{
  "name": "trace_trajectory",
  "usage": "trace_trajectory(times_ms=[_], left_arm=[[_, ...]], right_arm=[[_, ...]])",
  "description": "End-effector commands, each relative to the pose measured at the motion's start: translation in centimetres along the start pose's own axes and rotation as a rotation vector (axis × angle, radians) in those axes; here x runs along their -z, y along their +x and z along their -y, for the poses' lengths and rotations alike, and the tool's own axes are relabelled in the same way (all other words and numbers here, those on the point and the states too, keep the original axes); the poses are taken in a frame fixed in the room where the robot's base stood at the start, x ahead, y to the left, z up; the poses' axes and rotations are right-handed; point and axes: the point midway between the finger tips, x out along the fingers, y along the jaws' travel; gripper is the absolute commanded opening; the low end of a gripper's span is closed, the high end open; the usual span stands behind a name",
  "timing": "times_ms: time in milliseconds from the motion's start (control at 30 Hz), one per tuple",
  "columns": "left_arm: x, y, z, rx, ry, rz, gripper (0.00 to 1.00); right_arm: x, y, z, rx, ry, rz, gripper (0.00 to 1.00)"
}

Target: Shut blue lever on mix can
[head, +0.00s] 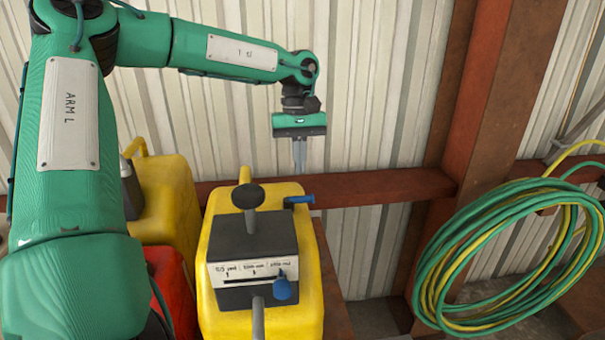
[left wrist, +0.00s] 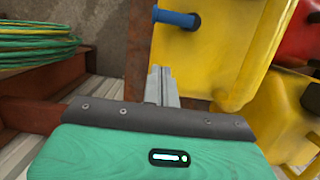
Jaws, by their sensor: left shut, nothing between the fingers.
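The mix can is a yellow container (head: 291,318) standing upright in the middle of the head view; part of it also shows in the left wrist view (left wrist: 225,60). A blue lever (head: 299,199) sticks out sideways from its upper right edge, and it shows in the left wrist view (left wrist: 176,18) too. A grey box with a label plate and a blue knob (head: 285,288) is on the can's front. My left gripper (head: 299,170) is shut and empty, pointing down behind and above the lever, apart from it. My right gripper is not in view.
A second yellow can (head: 168,200) and a red can (head: 170,285) stand to the left, partly behind my left arm. A coiled green and yellow hose (head: 510,245) hangs at the right. A rusty beam (head: 390,187) runs along the ribbed wall behind.

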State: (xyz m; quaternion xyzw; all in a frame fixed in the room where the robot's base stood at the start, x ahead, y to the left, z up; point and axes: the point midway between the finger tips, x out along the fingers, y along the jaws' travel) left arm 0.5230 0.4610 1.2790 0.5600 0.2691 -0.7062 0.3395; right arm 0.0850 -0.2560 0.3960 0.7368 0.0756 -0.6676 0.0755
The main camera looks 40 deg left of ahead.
Motion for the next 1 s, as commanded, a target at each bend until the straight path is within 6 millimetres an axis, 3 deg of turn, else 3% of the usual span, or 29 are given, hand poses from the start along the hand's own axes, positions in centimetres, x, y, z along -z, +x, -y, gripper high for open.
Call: trace_trajectory(times_ms=[67, 400, 1000], left_arm=[[-0.2, 1.5, 0.1, 0.004, 0.001, 0.004, 0.0], [-3.4, 3.0, 0.0, 0.0, 0.001, -0.001, 0.0], [-3.6, 3.3, 0.5, 0.0, 0.009, 0.0, 0.0]], right_arm=[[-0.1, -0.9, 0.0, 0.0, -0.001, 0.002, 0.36], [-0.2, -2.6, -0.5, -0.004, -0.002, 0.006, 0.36], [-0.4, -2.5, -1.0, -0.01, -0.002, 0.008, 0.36]])
